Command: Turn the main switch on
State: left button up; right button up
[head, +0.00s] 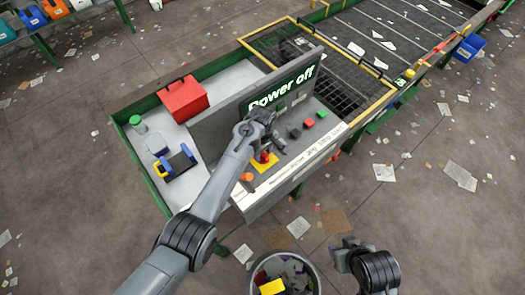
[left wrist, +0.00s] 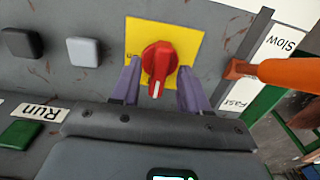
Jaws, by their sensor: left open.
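The main switch is a red rotary knob (left wrist: 160,62) on a yellow plate (left wrist: 134,38). In the head view the red knob (head: 265,157) sits on the console's front panel. My left gripper (left wrist: 159,72) is open, with one purple-grey finger on each side of the knob. Whether the fingers touch it cannot be told. The knob's white mark points toward the gripper's palm. In the head view my left gripper (head: 275,143) is over the panel.
An orange lever (left wrist: 275,71) stands beside the gripper near the Slow and Fast labels. A black button (left wrist: 22,42), a grey button (left wrist: 84,51) and a green Run button (left wrist: 20,134) are on the panel. A bin (head: 310,268) of scraps stands in front of the console.

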pick_arm(q)
jog(key=shift+c, duration=0.4)
grip_shut()
